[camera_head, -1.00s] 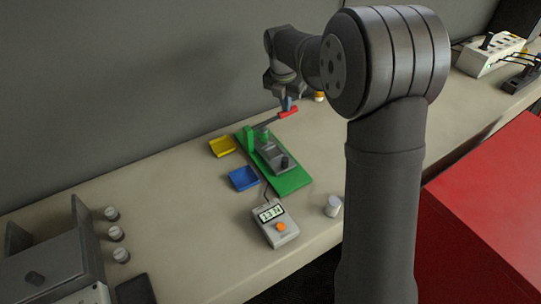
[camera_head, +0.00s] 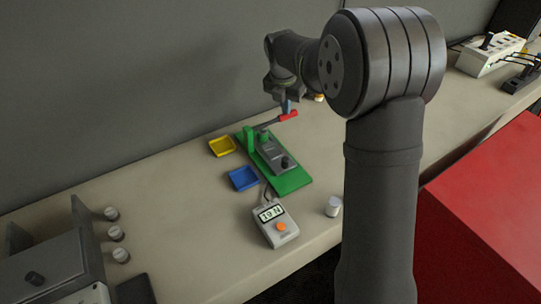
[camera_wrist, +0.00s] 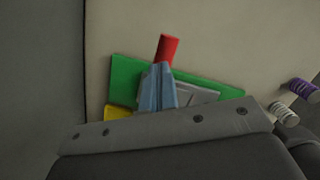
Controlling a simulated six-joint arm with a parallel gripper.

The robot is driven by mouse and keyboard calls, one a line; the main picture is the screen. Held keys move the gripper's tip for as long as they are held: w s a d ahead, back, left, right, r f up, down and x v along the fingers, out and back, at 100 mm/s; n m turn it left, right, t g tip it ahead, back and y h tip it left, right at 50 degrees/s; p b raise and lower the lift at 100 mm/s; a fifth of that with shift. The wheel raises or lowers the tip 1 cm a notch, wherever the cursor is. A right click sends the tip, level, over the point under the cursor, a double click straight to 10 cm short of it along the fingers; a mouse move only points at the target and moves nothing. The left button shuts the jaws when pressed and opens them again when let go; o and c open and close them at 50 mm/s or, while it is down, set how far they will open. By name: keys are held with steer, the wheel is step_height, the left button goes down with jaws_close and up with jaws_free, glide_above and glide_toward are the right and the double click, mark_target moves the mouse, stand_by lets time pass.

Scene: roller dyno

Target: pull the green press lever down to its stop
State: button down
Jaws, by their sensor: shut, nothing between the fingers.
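The press stands on a green base plate (camera_head: 292,182), which also shows in the wrist view (camera_wrist: 125,78). Its dark lever arm (camera_head: 271,123) rises gently from the green post (camera_head: 249,139) to a red handle (camera_head: 288,115) at the right end. My gripper (camera_head: 287,107) is shut and empty, right above the red handle. In the wrist view, the blue-grey fingertips (camera_wrist: 160,68) meet the near end of the red handle (camera_wrist: 169,48) in the picture; whether they touch it is hard to tell. A force readout (camera_head: 271,213) shows about 19 N.
A yellow tray (camera_head: 222,147) and a blue tray (camera_head: 243,179) lie left of the press. A white cylinder (camera_head: 333,207) stands near the bench edge.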

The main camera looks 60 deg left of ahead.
steer(key=shift+f, duration=0.1)
steer(key=w+a+v, duration=0.1)
steer(key=v, duration=0.9)
steer(key=shift+w+r, duration=0.2)
steer(key=shift+w, duration=0.15)
steer(key=shift+f, duration=0.1)
stand_by(0.4)
